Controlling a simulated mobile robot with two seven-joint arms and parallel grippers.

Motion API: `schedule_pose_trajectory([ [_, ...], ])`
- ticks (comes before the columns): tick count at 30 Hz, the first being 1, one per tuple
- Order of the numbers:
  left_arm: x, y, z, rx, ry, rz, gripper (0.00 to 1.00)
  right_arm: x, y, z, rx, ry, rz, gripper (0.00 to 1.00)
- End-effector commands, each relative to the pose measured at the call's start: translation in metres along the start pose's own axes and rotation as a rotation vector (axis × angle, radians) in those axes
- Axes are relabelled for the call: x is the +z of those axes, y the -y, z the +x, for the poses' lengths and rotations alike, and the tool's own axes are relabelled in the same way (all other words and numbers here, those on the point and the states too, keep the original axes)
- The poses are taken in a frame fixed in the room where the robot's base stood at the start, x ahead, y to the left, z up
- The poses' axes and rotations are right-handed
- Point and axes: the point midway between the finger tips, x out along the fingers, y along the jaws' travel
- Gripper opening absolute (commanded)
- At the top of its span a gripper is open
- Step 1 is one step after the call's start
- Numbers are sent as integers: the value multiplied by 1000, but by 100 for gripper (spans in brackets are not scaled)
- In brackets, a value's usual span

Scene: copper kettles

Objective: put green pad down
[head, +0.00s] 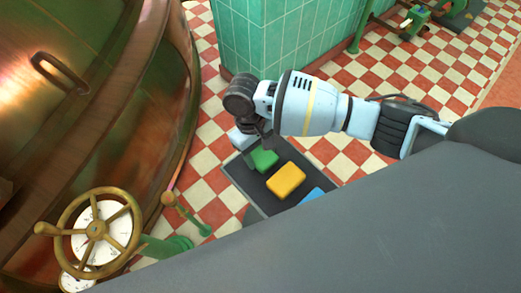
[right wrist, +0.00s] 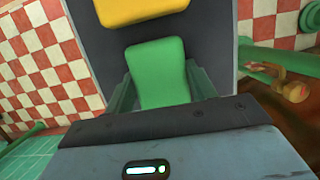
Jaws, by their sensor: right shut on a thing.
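The green pad (head: 264,160) is at the far end of a dark tray (head: 239,176) in the head view. My right gripper (head: 258,146) reaches down at it and is shut on it. In the right wrist view the green pad (right wrist: 158,72) sits between the two fingers. It lies on or just above the tray surface; I cannot tell which. A yellow pad (head: 286,180) lies beside it on the tray and also shows in the right wrist view (right wrist: 140,8). A blue pad (head: 312,196) shows partly past the yellow one. My left gripper is out of view.
A large copper kettle (head: 90,90) fills the left. A brass handwheel (head: 96,230) and a green pipe fitting (head: 165,245) stand near it. A green tiled pillar (head: 270,40) rises behind my right arm. Red and white checked floor (head: 345,160) lies open to the right.

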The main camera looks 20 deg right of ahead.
Motion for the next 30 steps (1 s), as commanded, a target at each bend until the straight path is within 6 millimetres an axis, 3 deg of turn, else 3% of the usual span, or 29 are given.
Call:
schedule_pose_trajectory([
  [2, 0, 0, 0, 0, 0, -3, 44, 0, 1, 10, 1, 5, 3, 19],
  [3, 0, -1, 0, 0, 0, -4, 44, 0, 1, 11, 1, 5, 3, 59],
  [7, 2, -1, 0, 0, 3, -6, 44, 1, 1, 13, 3, 8, 4, 76],
  [23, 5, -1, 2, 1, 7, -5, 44, 1, 3, 10, 1, 7, 4, 77],
  [26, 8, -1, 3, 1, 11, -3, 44, 4, 3, 1, 0, 6, 2, 77],
  [30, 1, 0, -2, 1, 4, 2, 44, 3, 3, -29, -2, 3, 1, 77],
])
